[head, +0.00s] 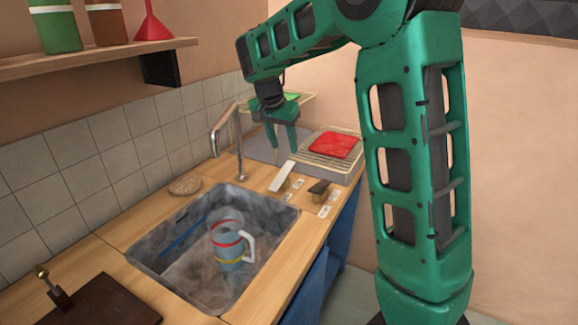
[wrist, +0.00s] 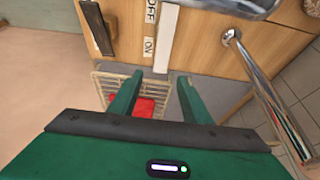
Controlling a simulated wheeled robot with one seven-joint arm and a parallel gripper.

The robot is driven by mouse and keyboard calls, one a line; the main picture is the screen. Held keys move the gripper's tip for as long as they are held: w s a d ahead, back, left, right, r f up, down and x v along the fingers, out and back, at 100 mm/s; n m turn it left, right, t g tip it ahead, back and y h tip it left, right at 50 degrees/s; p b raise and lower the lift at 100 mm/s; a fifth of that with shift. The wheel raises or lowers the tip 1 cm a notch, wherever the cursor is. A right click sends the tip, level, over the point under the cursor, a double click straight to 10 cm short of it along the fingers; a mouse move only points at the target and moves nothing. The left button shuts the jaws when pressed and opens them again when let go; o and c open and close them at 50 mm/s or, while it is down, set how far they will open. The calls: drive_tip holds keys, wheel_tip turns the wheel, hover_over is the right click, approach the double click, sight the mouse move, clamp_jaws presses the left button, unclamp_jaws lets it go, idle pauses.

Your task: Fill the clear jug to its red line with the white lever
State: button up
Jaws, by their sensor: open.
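The clear jug (head: 229,248) stands in the sink under the tap, with a white handle on its right, a red ring and a lower yellow ring. I cannot make out its water level. The white lever (head: 283,176) stands on the counter right of the sink. In the wrist view the white lever (wrist: 165,40) runs beside OFF and ON labels; which one it is set to is unclear. My gripper (head: 284,150) is open and empty above and behind the lever; its fingers (wrist: 161,82) point toward it, apart from it. No stream shows below the tap (head: 226,130).
A dark lever (head: 319,188) stands right of the white one. A wire rack (head: 318,149) with a red cloth (head: 334,145) lies behind. A blue stick (head: 183,238) lies in the sink (head: 140,266). The tap's metal spout (wrist: 262,75) is close in the wrist view.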

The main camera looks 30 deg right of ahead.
sight(289, 164)
drive_tip(key=x, duration=1)
drive_tip(key=shift+w+d+f, duration=0.1)
drive_tip(key=shift+w+f, duration=0.2)
drive_tip(key=shift+f, duration=0.05)
